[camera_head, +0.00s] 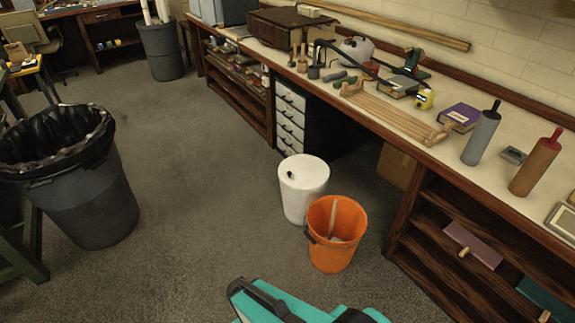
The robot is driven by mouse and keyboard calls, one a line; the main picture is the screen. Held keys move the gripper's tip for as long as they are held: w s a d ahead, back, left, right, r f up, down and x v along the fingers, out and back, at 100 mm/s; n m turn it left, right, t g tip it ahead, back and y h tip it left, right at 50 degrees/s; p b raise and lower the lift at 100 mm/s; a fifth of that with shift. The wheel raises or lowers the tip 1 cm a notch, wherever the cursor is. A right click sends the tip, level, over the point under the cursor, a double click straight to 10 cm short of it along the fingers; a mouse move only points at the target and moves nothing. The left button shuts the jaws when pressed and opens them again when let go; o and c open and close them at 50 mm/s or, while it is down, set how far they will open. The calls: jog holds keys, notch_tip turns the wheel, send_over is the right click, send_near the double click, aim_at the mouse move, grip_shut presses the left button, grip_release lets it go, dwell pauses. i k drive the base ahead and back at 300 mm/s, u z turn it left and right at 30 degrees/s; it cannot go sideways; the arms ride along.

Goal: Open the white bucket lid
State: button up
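The white bucket (304,203) stands upright on the carpet in the middle of the view, close to the workbench. Its white lid (308,168) looks flat and closed over the top. A small dark spot, perhaps a knob or a hole, shows near the lid's left edge. My gripper is not in view. Teal and black parts at the bottom edge look like my own body, well short of the bucket.
An orange bucket (333,255) with a stick in it stands just in front and right of the white bucket. The long workbench (400,128) with tools and rollers runs along the right. A lined trash bin (85,205) stands at left. Carpet between is clear.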

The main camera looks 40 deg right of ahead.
aim_at(300, 171)
jog(key=z, duration=0.35)
jog(key=i, duration=0.75)
jog(key=z, duration=0.7)
jog(key=i, duration=0.6)
jog(key=z, duration=0.3)
